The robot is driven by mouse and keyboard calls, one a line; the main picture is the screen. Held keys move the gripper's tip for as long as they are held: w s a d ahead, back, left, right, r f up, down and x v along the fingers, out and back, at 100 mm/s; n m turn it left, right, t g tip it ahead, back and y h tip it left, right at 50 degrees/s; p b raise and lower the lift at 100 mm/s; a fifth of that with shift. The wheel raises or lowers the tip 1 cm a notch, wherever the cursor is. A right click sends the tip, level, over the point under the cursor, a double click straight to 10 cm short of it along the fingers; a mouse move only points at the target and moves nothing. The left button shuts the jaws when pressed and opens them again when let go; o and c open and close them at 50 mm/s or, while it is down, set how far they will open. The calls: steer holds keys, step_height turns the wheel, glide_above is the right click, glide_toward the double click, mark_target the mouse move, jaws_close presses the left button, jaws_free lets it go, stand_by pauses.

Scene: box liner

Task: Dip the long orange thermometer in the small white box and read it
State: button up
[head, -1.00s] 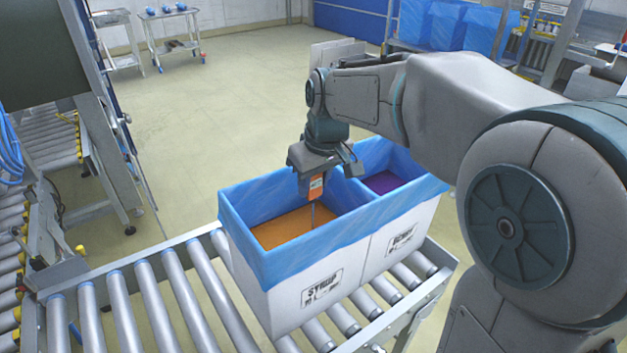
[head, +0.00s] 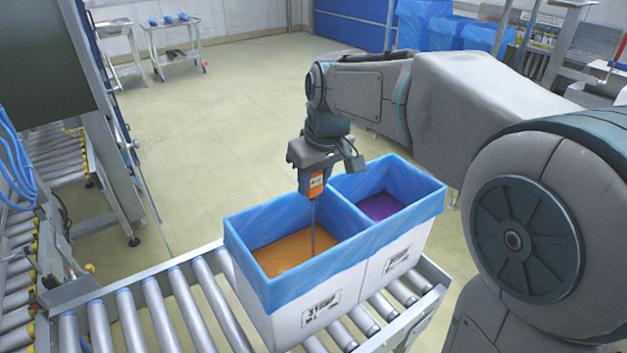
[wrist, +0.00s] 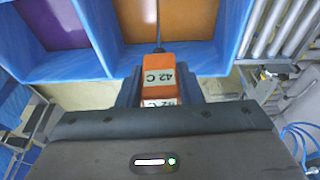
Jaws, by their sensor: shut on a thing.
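My gripper (head: 316,182) is shut on the orange thermometer (head: 316,185), above the left, nearer compartment. Its thin grey probe (head: 313,230) points down over the orange contents (head: 290,252). I cannot tell whether the tip is in the contents or just above them. In the wrist view the thermometer (wrist: 159,74) sits between the fingers and its label reads "42 C". The white box (head: 290,325) has a blue liner and two compartments side by side. The right compartment holds purple contents (head: 383,206).
The box stands on a roller conveyor (head: 150,310). A steel frame (head: 85,150) rises at the left. Small carts (head: 175,45) and blue-covered bins (head: 440,25) stand at the back. The floor (head: 230,110) behind the box is clear.

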step_height(320, 180, up, 16)
steer(key=p, duration=1.2)
steer(key=shift+r, duration=0.15)
stand_by(0.5)
